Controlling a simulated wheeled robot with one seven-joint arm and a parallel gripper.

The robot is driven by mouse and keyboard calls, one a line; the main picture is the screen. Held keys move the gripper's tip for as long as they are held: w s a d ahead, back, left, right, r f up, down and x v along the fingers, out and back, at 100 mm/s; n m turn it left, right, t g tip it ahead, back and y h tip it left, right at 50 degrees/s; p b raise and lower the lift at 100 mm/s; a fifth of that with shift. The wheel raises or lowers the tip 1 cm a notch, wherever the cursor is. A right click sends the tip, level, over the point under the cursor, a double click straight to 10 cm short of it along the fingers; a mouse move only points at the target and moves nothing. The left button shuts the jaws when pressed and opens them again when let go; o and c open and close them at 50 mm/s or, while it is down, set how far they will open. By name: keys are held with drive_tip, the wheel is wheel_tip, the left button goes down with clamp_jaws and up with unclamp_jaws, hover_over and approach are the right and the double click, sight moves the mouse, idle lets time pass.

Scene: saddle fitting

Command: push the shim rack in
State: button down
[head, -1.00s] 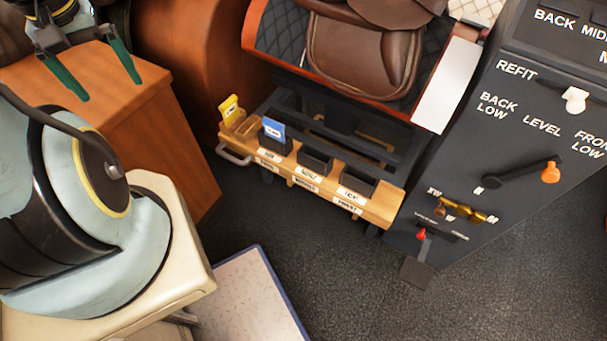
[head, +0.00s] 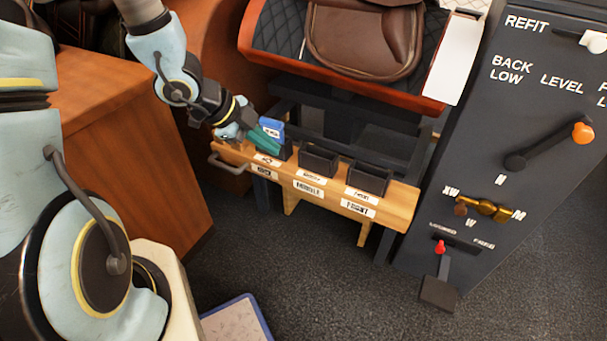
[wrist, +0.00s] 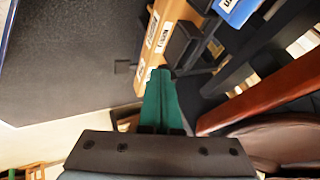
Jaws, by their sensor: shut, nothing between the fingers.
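The shim rack (head: 333,194) is a light wooden rail with labels and a grey handle (head: 228,163) at its left end, below the saddle. It holds black bins (head: 318,160) and a blue card (head: 271,129). My gripper (head: 270,138), with green fingers, is shut and empty at the rack's left part, beside the blue card. In the wrist view the closed fingertips (wrist: 160,74) point at the rack (wrist: 159,45) and a black bin (wrist: 181,42). I cannot tell whether they touch it. My wrist covers the rack's left back corner.
A brown saddle (head: 365,40) sits on the stand above the rack. A dark panel (head: 470,130) with levers and an orange knob (head: 582,132) stands close on the right. A wooden cabinet (head: 140,170) is at the left.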

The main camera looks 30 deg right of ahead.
drive_tip(key=b, duration=0.4)
approach(317, 165)
drive_tip(key=x, duration=0.4)
drive_tip(key=shift+s+a+f, duration=0.25)
drive_tip(key=shift+s, duration=0.05)
drive_tip(key=shift+w+d, duration=0.3)
drive_tip(key=shift+d, duration=0.15)
